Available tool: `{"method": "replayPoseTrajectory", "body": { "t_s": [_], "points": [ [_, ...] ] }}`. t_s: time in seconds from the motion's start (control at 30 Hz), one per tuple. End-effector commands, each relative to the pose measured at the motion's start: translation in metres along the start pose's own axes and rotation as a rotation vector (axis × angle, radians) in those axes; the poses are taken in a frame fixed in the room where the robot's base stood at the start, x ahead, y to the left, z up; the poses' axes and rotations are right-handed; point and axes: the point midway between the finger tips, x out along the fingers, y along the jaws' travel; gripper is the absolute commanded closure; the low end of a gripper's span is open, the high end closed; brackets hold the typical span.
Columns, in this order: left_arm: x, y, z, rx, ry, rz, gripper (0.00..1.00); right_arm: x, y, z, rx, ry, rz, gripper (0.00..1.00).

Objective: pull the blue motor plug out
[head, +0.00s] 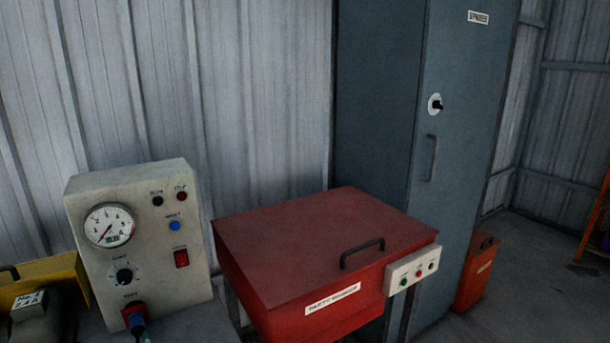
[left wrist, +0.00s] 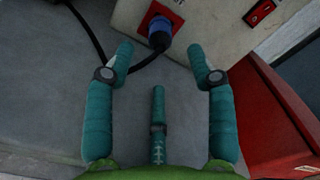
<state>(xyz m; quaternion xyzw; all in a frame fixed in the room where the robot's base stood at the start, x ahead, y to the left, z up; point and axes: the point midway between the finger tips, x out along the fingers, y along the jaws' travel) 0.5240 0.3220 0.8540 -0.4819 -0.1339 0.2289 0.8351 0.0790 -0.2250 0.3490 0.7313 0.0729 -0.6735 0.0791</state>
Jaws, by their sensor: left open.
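The blue motor plug (left wrist: 160,34) sits in a red socket (left wrist: 166,9) low on a pale control box, with a black cable (left wrist: 91,37) curving away to the left. In the head view the red socket (head: 133,309) is at the bottom of the control box (head: 140,240), and the plug is hardly visible there. My left gripper (left wrist: 162,58) is open and empty, its teal fingers spread on either side just short of the plug, not touching it. My right gripper is in neither view.
A red lidded chest (head: 320,235) with a black handle stands right of the control box. A tall grey-blue cabinet (head: 390,120) is behind it. A yellow case (head: 55,275) is on the left. A red switch (left wrist: 260,11) is near the socket.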

Motion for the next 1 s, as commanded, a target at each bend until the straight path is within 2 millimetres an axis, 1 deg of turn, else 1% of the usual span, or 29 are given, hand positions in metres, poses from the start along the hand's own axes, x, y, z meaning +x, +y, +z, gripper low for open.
{"method": "replayPoseTrajectory", "body": {
  "t_s": [0.03, 0.17, 0.3, 0.5, 0.7, 1.0],
  "points": [
    [0.007, -0.001, 0.001, 0.000, -0.002, -0.002, 0.44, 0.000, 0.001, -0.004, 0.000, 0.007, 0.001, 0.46],
    [0.025, -0.001, 0.000, 0.001, -0.002, -0.002, 0.44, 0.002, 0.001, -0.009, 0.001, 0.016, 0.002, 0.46],
    [0.046, 0.000, 0.001, 0.001, -0.002, -0.001, 0.44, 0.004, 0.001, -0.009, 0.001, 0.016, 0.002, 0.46],
    [0.069, 0.000, 0.000, 0.000, -0.002, -0.002, 0.44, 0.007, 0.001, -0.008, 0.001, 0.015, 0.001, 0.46],
    [0.080, -0.001, 0.001, -0.001, -0.001, -0.001, 0.44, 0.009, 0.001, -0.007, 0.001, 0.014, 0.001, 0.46],
    [0.081, -0.001, 0.001, 0.000, -0.001, -0.001, 0.44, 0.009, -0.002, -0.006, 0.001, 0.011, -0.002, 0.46]
  ]
}}
